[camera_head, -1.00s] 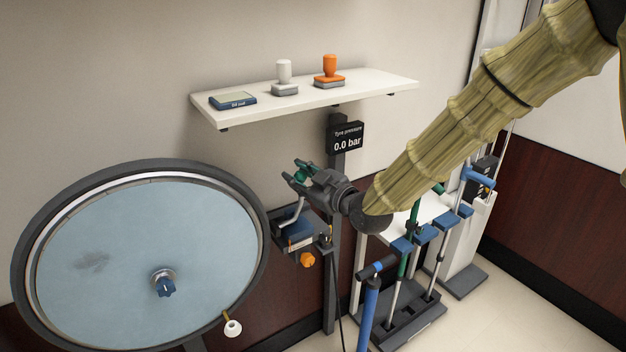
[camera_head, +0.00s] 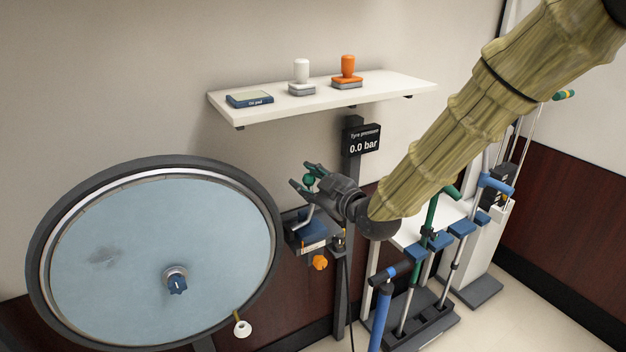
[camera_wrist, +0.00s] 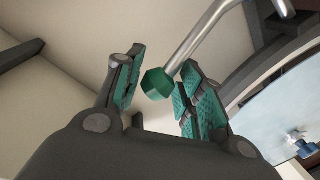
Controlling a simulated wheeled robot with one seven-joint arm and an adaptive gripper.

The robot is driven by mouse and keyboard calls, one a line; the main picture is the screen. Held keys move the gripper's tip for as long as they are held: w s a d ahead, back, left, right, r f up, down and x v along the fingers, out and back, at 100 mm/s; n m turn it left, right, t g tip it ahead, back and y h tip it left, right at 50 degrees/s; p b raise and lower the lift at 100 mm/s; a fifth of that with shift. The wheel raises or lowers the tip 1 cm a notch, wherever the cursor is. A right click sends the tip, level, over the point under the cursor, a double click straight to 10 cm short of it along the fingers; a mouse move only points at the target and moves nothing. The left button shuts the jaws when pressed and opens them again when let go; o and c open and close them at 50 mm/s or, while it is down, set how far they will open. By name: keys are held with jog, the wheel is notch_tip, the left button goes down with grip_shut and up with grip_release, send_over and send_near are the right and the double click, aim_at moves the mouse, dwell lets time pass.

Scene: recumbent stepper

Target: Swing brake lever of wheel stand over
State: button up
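The brake lever is a bent metal rod (camera_wrist: 205,32) with a green knob (camera_wrist: 157,84) at its end. In the head view the knob (camera_head: 309,180) sits at my gripper's fingers, above a blue block on a small bracket beside the wheel (camera_head: 150,250). My gripper (camera_head: 312,179) is open. In the wrist view the knob is between the two green-padded fingers of my gripper (camera_wrist: 160,88), close to the right finger, with a gap to the left one. Contact with the right finger cannot be told.
A white shelf (camera_head: 390,88) above holds a blue pad, a white-handled stamp and an orange-handled one. A display (camera_head: 362,142) reading 0.0 bar is on a dark post behind my gripper. An orange knob (camera_head: 320,263) is below. A pump rack (camera_head: 440,325) stands at right.

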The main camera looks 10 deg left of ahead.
jog(key=shift+o, duration=0.3)
jog(key=shift+w, duration=0.1)
jog(key=shift+r, duration=0.1)
jog(key=v, duration=1.2)
jog(key=s+d+f+m+g+h+p, duration=0.1)
jog(key=s+d+f+m+g+h, duration=0.2)
jog(key=f, duration=0.7)
jog(key=s+d+f+m+h+p, duration=0.1)
jog(key=s+d+f+m, duration=0.25)
jog(key=f, duration=0.65)
jog(key=s+d+f+m+g+h+p, duration=0.1)
jog(key=s+d+f+m+g+h, duration=0.2)
jog(key=f, duration=0.7)
jog(key=s+d+f+m+g+h, duration=0.1)
jog(key=s+d+f, duration=0.3)
jog(key=s, duration=0.5)
jog(key=s+d+f+m+g+h+p, duration=0.1)
jog(key=s+d+f+m+g+h, duration=0.1)
jog(key=s+d+f, duration=0.3)
jog(key=s+d+f+m+g+h, duration=0.1)
jog(key=s+d+f+m+g, duration=0.2)
jog(key=s+f, duration=0.5)
jog(key=s+d, duration=0.1)
jog(key=s, duration=0.5)
jog(key=shift+d+p, duration=0.35)
jog(key=shift+d, duration=0.05)
